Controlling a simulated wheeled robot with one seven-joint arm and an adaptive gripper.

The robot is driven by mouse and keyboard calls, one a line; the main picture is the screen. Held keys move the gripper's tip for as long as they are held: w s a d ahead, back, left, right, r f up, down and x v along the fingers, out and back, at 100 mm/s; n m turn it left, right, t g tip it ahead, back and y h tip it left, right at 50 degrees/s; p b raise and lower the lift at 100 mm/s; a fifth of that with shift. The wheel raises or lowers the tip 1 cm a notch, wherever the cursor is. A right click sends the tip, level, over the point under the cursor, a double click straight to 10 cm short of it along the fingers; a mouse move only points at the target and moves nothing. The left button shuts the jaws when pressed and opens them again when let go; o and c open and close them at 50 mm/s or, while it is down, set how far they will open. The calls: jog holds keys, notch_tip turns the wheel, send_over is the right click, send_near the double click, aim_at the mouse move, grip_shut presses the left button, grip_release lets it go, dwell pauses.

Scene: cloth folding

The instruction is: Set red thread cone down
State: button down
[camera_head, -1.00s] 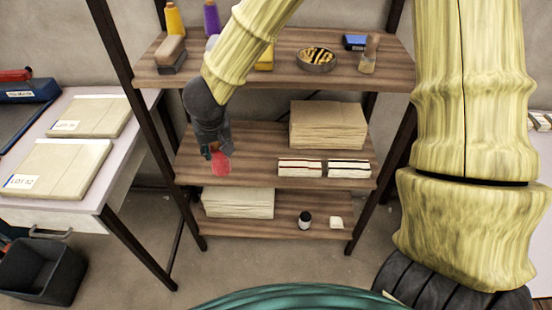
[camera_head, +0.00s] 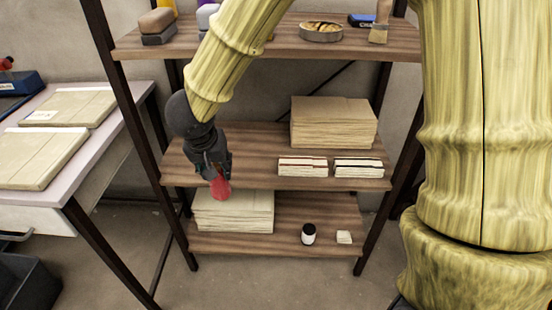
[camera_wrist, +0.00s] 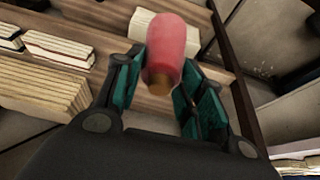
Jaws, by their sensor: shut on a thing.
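The red thread cone (camera_head: 220,187) is in my gripper (camera_head: 216,176), at the front left edge of the middle shelf board (camera_head: 262,146) in the head view. In the wrist view the red cone (camera_wrist: 171,52) sits between the two teal-padded fingers of my gripper (camera_wrist: 167,85). Its tan end faces the camera. In the head view the cone overlaps the shelf's front edge and the paper stack below. I cannot tell whether it touches the board.
A tall paper stack (camera_head: 333,125) and two small card stacks (camera_head: 302,168) (camera_head: 358,168) occupy the middle shelf's right half. The board's centre is clear. Below are a white paper stack (camera_head: 235,213), a dark jar (camera_head: 308,234) and a small pale block (camera_head: 344,237). A table (camera_head: 97,160) stands left.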

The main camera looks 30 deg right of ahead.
jog(key=shift+f, duration=0.4)
jog(key=shift+w+d+b, duration=0.1)
jog(key=shift+w+b, duration=0.25)
jog(key=shift+w, duration=0.05)
jog(key=w+d+f+b, duration=0.1)
jog(key=w+f+b, duration=0.1)
jog(key=w, duration=0.5)
jog(key=w+d+f+b, duration=0.2)
jog(key=w, duration=0.5)
jog(key=shift+w+f, duration=0.4)
jog(key=c, duration=0.9)
grip_release()
jog(key=shift+f, duration=0.15)
